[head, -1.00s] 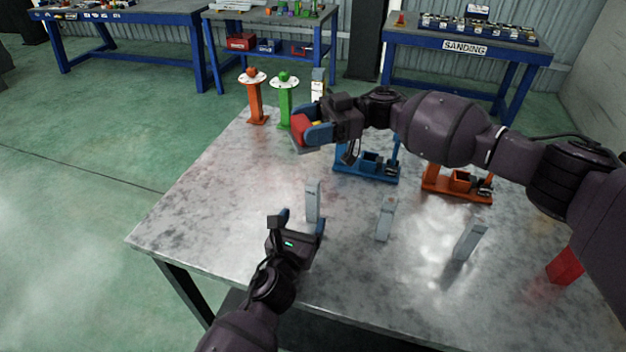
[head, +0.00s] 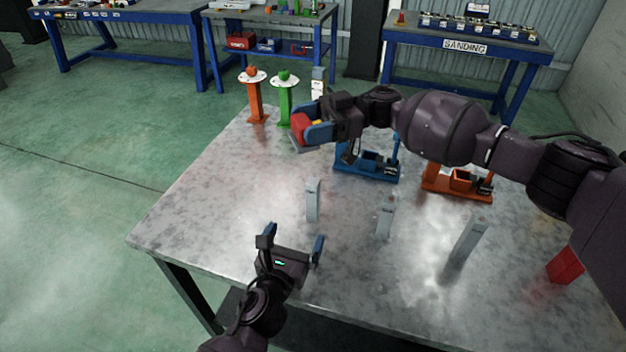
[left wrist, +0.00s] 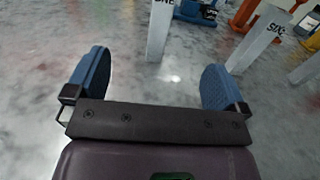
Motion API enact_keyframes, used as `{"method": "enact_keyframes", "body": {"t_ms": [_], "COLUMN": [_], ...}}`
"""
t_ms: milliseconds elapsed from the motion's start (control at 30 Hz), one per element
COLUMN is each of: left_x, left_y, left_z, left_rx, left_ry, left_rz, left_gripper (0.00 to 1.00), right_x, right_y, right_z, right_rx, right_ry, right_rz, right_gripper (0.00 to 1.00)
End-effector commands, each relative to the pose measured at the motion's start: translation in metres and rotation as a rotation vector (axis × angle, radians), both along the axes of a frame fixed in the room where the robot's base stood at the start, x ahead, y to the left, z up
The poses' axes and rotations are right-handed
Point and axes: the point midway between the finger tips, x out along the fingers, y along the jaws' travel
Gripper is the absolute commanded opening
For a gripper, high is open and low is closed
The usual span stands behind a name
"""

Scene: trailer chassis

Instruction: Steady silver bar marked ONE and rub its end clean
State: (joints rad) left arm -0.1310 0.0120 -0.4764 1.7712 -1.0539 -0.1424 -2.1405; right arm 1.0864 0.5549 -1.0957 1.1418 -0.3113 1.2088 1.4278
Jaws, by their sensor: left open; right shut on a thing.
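The silver bar marked ONE (head: 313,200) stands upright on the metal table; in the left wrist view its lower part and label (left wrist: 160,32) show just beyond my fingers, its top cut off. My left gripper (head: 293,240) is open and empty, on the near side of the bar and apart from it; its blue fingers (left wrist: 155,85) frame bare table. My right gripper (head: 314,132) is shut on a red block with a grey underside (head: 300,128), held above the table, behind and higher than the bar. I cannot tell the state of the bar's end.
A bar marked SIX (left wrist: 260,38) and another grey bar (head: 470,240) stand to the right. Blue (head: 366,174) and orange (head: 457,187) fixtures stand behind, with orange (head: 256,100) and green (head: 286,103) stands at the far corner. A red block (head: 565,266) lies right. The table's left (head: 200,210) is clear.

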Motion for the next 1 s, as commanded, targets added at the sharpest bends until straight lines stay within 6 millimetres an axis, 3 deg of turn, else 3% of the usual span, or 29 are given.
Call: {"method": "enact_keyframes", "body": {"t_ms": [200, 400, 600, 1000], "left_x": [-0.039, -0.062, -0.071, -0.072], "left_y": [0.012, 0.020, 0.023, 0.023], "left_z": [-0.001, 0.000, 0.000, 0.000], "left_rx": [0.000, -0.002, -0.001, -0.001], "left_ry": [0.002, 0.002, 0.000, 0.000], "left_rz": [0.001, 0.001, 0.000, 0.000], "left_gripper": [1.00, 1.00, 1.00, 1.00], "right_x": [0.000, 0.000, 0.000, 0.000], "right_y": [0.000, 0.000, 0.000, 0.000], "right_z": [0.000, 0.001, 0.001, 0.001], "right_rx": [0.001, 0.001, 0.000, 0.001], "right_ry": [0.000, 0.000, 0.000, 0.000], "right_rz": [0.000, 0.000, 0.000, 0.000], "right_gripper": [0.38, 0.38, 0.38, 0.38]}}
